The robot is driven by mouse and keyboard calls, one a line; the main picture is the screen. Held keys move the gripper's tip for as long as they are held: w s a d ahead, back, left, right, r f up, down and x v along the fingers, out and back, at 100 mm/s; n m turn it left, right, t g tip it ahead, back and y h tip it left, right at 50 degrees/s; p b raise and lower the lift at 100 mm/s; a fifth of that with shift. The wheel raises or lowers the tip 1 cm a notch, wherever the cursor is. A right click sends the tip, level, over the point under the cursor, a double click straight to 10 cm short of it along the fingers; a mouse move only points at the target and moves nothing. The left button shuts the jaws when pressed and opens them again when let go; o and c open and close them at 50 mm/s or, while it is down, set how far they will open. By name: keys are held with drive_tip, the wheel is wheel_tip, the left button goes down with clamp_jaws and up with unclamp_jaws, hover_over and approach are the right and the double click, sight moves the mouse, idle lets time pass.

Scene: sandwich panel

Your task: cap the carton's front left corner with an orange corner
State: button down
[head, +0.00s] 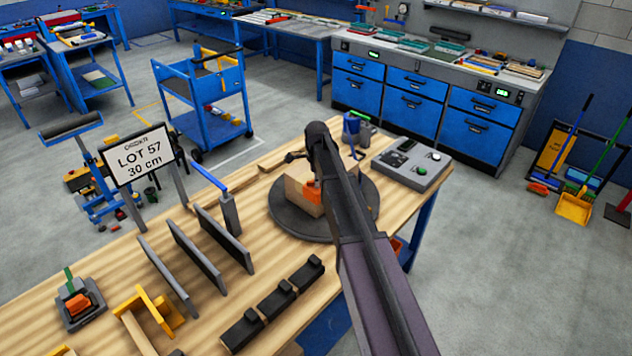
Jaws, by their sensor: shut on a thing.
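The brown carton (296,194) stands on a dark round turntable (287,218) on the wooden bench. An orange corner (312,191) is at the carton's near upright edge, just under the end of my arm. My gripper (313,174) points down there and is shut on this orange corner. My dark arm hides much of the gripper and the carton's right side. I cannot tell whether the orange corner is fully seated against the carton. Another orange corner (78,304) sits in a small grey holder at the bench's left front.
Upright grey panels (194,256) and a blue-handled tool (229,207) stand left of the turntable. A dark block rack (272,303) and yellow brackets (150,312) lie in front. A grey control box (411,163) is at the right. A sign (138,156) reads LOT 57, 30 cm.

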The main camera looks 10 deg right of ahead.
drive_tip(key=c, duration=0.6)
unclamp_jaws()
drive_tip(key=shift+r, duration=0.1)
